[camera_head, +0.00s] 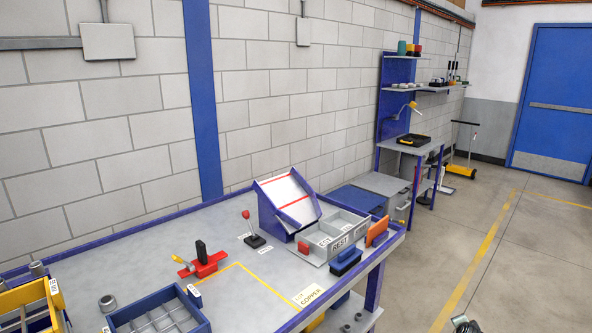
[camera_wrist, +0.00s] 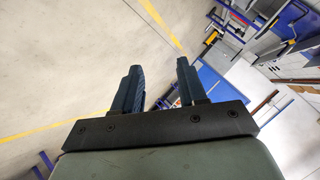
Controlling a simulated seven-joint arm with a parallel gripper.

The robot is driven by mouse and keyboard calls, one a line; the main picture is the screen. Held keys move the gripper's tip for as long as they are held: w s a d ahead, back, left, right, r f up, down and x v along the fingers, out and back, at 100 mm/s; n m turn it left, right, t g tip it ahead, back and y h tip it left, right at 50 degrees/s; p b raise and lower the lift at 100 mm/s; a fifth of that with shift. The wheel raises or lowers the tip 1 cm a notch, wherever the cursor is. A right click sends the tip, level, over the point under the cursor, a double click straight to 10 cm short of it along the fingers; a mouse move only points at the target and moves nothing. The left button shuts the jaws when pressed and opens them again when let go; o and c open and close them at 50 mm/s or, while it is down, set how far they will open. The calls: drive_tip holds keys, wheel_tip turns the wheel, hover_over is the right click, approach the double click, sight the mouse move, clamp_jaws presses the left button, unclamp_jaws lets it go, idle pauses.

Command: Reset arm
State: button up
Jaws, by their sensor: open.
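My gripper (camera_wrist: 157,75) shows in the wrist view with its two dark fingers apart and nothing between them. It is tilted in open air, with bare concrete floor behind the fingertips. The workbench (camera_head: 130,262) fills the lower left of the head view, and no part of my arm shows over its top. A small dark and grey piece is cut off at the bottom right edge of the head view; I cannot tell what it is.
On the bench are a sloped blue-sided chute (camera_head: 287,203), a grey divided tray (camera_head: 318,250), a red clamp-like fixture (camera_head: 203,266), a red-knobbed lever (camera_head: 251,232) and a blue bin (camera_head: 160,318). A shelved workstation (camera_head: 405,145) stands behind. The floor (camera_head: 540,260) at right is clear.

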drive_tip(key=s+a+f+m+g+y, duration=0.2)
drive_tip(key=s+a+f, duration=0.1)
drive_tip(key=s+f, duration=0.7)
drive_tip(key=s+a+f+m+g+y, duration=0.1)
drive_tip(key=s+a+f+g+y, duration=0.1)
drive_tip(key=s+f, duration=0.8)
drive_tip(key=s+a+f+n+g+y, duration=0.1)
drive_tip(key=s+a+n+g, duration=0.15)
drive_tip(key=s+a, duration=0.45)
drive_tip(key=s+a+f+n+g+y, duration=0.1)
drive_tip(key=s+a+n+g+y, duration=0.2)
drive_tip(key=a, duration=0.8)
drive_tip(key=s+a+f+n+g, duration=0.15)
drive_tip(key=s+a+n, duration=0.25)
drive_tip(key=a, duration=0.6)
drive_tip(key=s+a+r+n+g+h, duration=0.1)
drive_tip(key=s+a+n, duration=0.3)
drive_tip(key=s, duration=0.4)
drive_tip(key=s+a+n+g+h, duration=0.2)
drive_tip(key=s+a+n+g, duration=0.2)
drive_tip(key=s, duration=0.5)
drive_tip(key=shift+s+a+r+n+g, duration=0.3)
drive_tip(key=shift+a+r+n, duration=0.15)
drive_tip(key=shift+a, duration=0.25)
